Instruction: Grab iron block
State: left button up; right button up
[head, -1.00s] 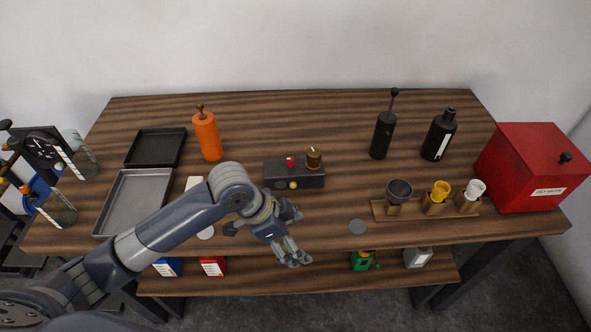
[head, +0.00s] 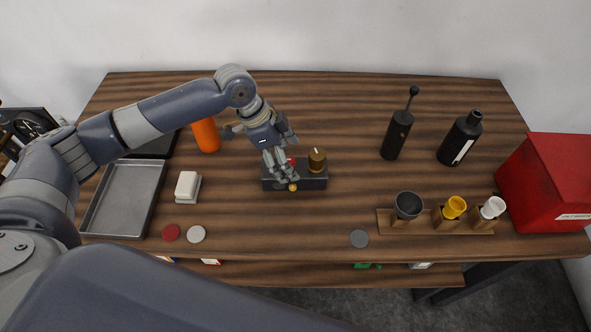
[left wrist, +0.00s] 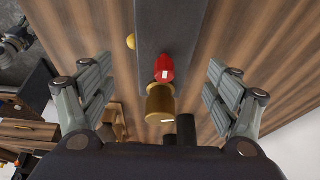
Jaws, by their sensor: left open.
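A dark grey oblong block (head: 313,182) lies on the wooden table in the head view. It carries a red knob (head: 292,162), a brass knob (head: 317,160) and a small yellow ball-like part (head: 293,187). I cannot tell whether it is the iron block. My left gripper (head: 281,177) is open over its left part, hiding some of it. In the left wrist view, the dark block (left wrist: 158,35) lies between the spread fingers (left wrist: 162,90), with the red knob (left wrist: 164,68) and brass knob (left wrist: 160,103) below its middle. My right gripper is not in view.
A grey tray (head: 150,205), white block (head: 187,185), red disc (head: 171,232) and pale disc (head: 196,234) lie left. An orange bottle (head: 206,135) stands behind my arm. Black bottles (head: 460,138), a wooden cup rack (head: 387,222) and red box (head: 545,180) are right.

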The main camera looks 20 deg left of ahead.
aim_at(296, 167)
pick_arm(q)
jog(key=shift+w+d+f+p, duration=0.2)
jog(key=shift+w+f+p, duration=0.15)
jog(key=shift+f, duration=0.4)
jog(key=p+x, duration=0.1)
jog(key=x, duration=0.2)
jog(key=shift+f, duration=0.3)
jog(key=shift+d+f+p, duration=0.1)
jog(key=shift+f+p, duration=0.2)
jog(key=shift+d+f, duration=0.1)
jog(key=shift+f, duration=0.05)
jog(key=c, duration=1.8)
jog(key=shift+w, duration=0.1)
grip_shut()
jog(key=shift+w+r, duration=0.1)
jog(key=shift+r, duration=0.15)
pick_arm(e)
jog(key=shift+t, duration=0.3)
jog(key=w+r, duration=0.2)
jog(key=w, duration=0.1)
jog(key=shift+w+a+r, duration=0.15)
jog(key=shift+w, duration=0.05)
